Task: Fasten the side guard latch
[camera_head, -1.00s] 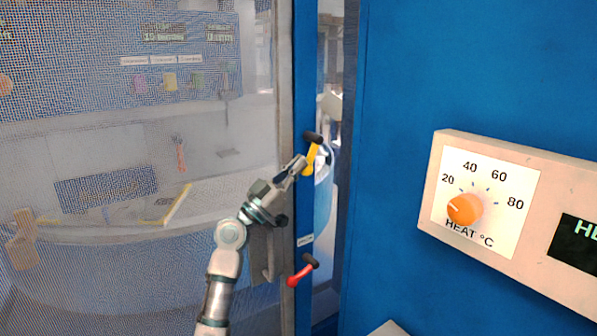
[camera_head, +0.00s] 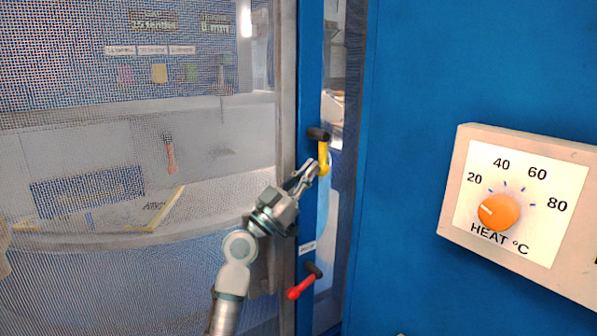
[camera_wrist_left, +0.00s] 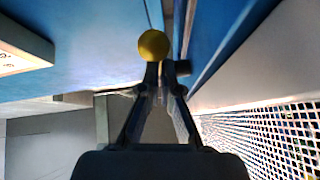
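A latch lever with a yellow handle (camera_head: 323,154) and a dark hub (camera_head: 318,134) sits on the blue door post (camera_head: 311,205). The handle hangs almost straight down. My left gripper (camera_head: 314,170) is at its lower end, on its left side. In the left wrist view the fingers (camera_wrist_left: 161,68) taper to nearly meeting tips, and I see nothing held between them. The handle's round yellow end (camera_wrist_left: 153,44) lies just past the tips, towards the left finger. Whether they touch is unclear. My right gripper is not in view.
A second lever with a red handle (camera_head: 301,287) is lower on the same post. A mesh guard (camera_head: 130,255) fills the left. A heat dial panel (camera_head: 515,200) juts from the blue wall (camera_head: 420,80) on the right.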

